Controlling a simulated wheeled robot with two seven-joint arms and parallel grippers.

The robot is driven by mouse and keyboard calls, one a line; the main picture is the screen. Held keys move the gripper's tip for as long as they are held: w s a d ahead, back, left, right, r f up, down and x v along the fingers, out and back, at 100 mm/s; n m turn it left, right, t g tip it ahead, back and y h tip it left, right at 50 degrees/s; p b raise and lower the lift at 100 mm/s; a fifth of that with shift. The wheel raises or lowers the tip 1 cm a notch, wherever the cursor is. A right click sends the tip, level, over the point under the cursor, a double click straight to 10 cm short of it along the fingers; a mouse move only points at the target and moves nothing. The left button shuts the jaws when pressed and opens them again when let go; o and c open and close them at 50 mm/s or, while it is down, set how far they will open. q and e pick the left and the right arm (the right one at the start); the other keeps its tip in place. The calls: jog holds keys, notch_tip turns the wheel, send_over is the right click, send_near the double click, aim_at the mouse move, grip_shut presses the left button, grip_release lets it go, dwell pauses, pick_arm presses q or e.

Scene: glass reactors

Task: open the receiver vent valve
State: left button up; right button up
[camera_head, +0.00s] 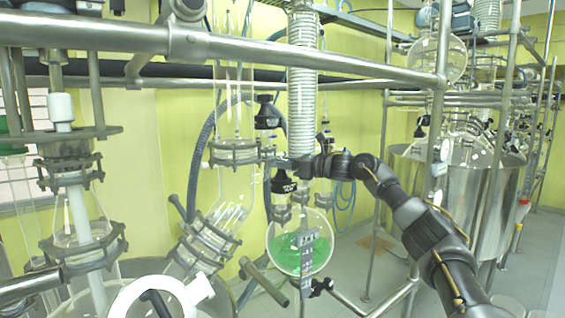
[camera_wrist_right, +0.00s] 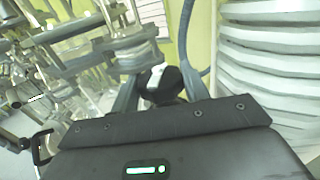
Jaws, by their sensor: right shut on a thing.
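The round glass receiver (camera_head: 300,245) holds green liquid and hangs in the middle of the head view. A black valve knob (camera_head: 284,184) sits above it, and another black knob (camera_head: 267,112) stands higher up, beside the glass column. My right gripper (camera_head: 290,165) reaches in from the right, at the height just above the lower knob. In the right wrist view, a black knob with a white mark (camera_wrist_right: 162,84) sits between my right gripper's fingers (camera_wrist_right: 160,97), which are shut on it. I cannot tell which way the valve is turned. My left gripper is not in view.
A white ribbed hose (camera_head: 302,90) runs vertically close to my right gripper and fills the right of the wrist view. A steel rail (camera_head: 350,65) crosses above. Glass pipework (camera_head: 232,190) stands to the left, and a steel vessel (camera_head: 470,200) to the right.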

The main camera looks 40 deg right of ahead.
jog(key=shift+a, duration=0.1)
jog(key=o, duration=0.8)
jog(key=shift+c, duration=0.2)
jog(key=shift+f+b, duration=0.2)
jog(key=shift+b, duration=0.3)
jog(key=h+b, duration=0.1)
jog(key=m+t+h+b, duration=0.1)
jog(key=m+h+b, duration=0.1)
jog(key=shift+w+a+f, duration=0.1)
jog(key=shift+w+f, duration=0.15)
jog(key=m+h, duration=0.1)
jog(key=m+h+b, duration=0.1)
jog(key=h, duration=0.1)
jog(key=m+t+h+b, duration=0.1)
jog(key=shift+s+r+h, duration=0.2)
jog(key=shift+r+h, duration=0.1)
jog(key=m+h, duration=0.3)
jog(key=h, duration=0.2)
jog(key=shift+w+r, duration=0.1)
jog(key=shift+w, duration=0.05)
